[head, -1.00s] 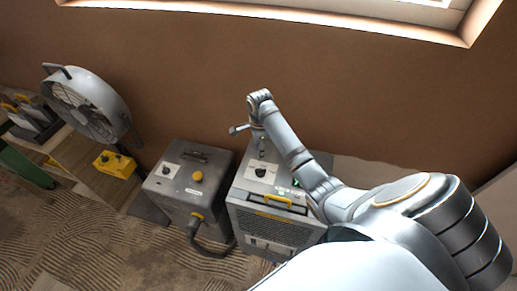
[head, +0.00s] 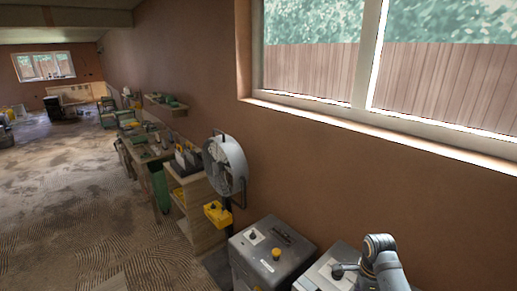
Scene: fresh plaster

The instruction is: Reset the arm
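My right arm comes in from the lower right of the head view, with its bent wrist in front of the brown wall. My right gripper (head: 339,271) is small and partly hidden by the wrist, above the top of a grey machine (head: 316,281) at the bottom edge. I cannot tell whether its fingers are open or shut, or whether it touches the machine. My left arm and gripper are not in view.
A grey box with a yellow knob (head: 271,262) stands left of the machine. Beyond it are a round fan (head: 225,165), a yellow control box (head: 217,214) and cluttered benches along the wall. A window (head: 400,70) is above. The floor (head: 60,200) at left is open.

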